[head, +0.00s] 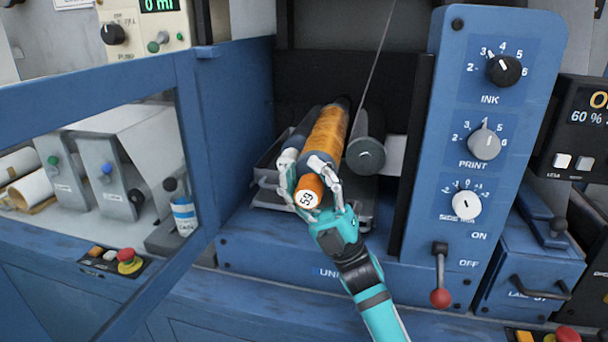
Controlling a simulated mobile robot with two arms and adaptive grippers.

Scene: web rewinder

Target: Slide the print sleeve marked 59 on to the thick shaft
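The orange print sleeve marked 59 (327,133) lies lengthwise in the opening of the blue machine, its white numbered end facing me. My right gripper (313,182) is closed around its near end, with fingers on both sides. A dark piece shows at the sleeve's far end, but I cannot tell whether it is the thick shaft, or whether the sleeve is around a shaft. My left gripper is not in view.
A blue control column (480,125) with knobs and a red-tipped lever (440,275) stands close on the right. An open blue framed door (188,110) bounds the left. A metal tray (355,215) lies beneath the rollers.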

